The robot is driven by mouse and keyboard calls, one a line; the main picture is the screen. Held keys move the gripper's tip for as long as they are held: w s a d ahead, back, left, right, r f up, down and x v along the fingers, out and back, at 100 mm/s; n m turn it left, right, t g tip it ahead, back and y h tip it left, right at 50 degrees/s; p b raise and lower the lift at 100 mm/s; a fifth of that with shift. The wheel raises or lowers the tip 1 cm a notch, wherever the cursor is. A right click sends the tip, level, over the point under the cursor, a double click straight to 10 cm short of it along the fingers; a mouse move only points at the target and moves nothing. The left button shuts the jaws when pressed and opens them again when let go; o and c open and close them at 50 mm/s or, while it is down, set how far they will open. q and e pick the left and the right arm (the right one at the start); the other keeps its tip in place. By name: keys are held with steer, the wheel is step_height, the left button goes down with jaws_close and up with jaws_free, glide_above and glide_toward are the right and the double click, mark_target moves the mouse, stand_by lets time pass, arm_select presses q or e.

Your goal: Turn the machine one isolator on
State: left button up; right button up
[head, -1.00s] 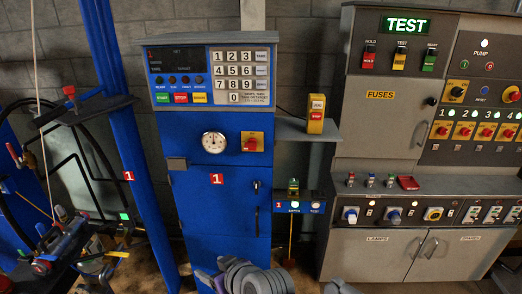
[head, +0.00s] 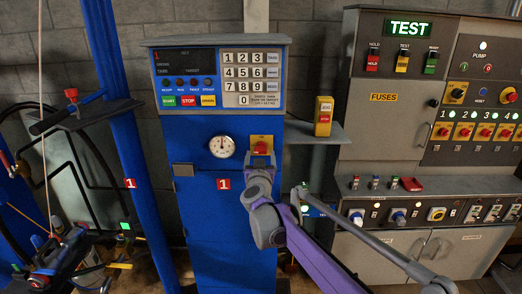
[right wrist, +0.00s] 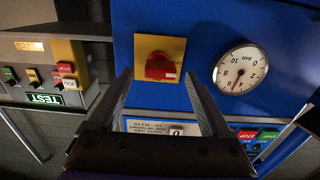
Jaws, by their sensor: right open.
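The isolator (head: 262,139) is a red rotary knob on a yellow plate on the front of the blue cabinet (head: 230,250) marked 1. In the head view my right gripper (head: 260,155) is in front of it and covers most of the knob.
A round gauge (head: 222,146) sits left of the isolator. A keypad panel (head: 215,78) is above. A shelf (head: 312,133) with a yellow button box (head: 323,115) juts out at right. A blue post (head: 125,150) stands at left, and a grey test bench (head: 405,190) at right.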

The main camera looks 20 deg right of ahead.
mark_target(260, 152)
steer(key=shift+x, duration=2.05)
jaws_close()
